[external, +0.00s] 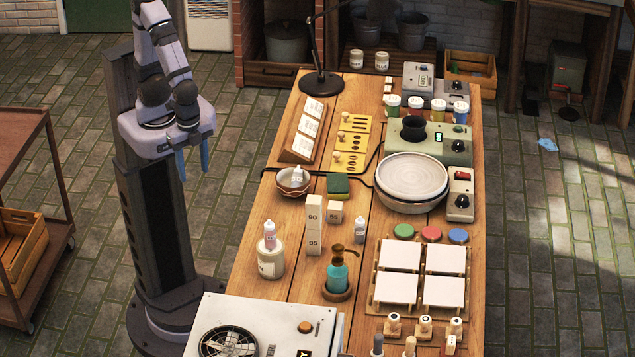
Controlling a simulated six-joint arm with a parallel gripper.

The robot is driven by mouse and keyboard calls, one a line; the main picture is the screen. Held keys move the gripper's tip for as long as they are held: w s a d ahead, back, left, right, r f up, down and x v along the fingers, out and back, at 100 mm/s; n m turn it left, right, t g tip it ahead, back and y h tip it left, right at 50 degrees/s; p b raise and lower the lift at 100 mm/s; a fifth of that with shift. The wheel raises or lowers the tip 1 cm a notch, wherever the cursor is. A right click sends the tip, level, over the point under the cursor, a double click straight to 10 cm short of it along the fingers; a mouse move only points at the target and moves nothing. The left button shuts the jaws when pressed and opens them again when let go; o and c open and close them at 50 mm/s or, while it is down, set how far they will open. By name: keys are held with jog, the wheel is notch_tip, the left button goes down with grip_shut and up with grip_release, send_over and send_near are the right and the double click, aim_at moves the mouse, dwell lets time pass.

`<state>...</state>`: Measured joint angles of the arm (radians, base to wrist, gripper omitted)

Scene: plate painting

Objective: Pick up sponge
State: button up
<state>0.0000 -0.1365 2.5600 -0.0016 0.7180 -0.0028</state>
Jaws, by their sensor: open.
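The sponge (338,187) is green on top with a yellow lower part. It lies on the wooden table, between a small bowl on its left and the large round plate on its right. My gripper (193,163) is open and empty, with two blue fingers pointing down. It hangs to the left of the table, beside my dark column, well apart from the sponge.
The bowl (293,182) holds a small white bottle. The plate (411,178) sits on a round wheel. White blocks (314,224), a teal pump bottle (337,272) and a white jar (271,261) stand nearer. Yellow stencils (352,142) lie behind the sponge. A thin black cable runs nearby.

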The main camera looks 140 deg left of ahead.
jog(key=shift+o, duration=0.3)
jog(key=o, duration=0.5)
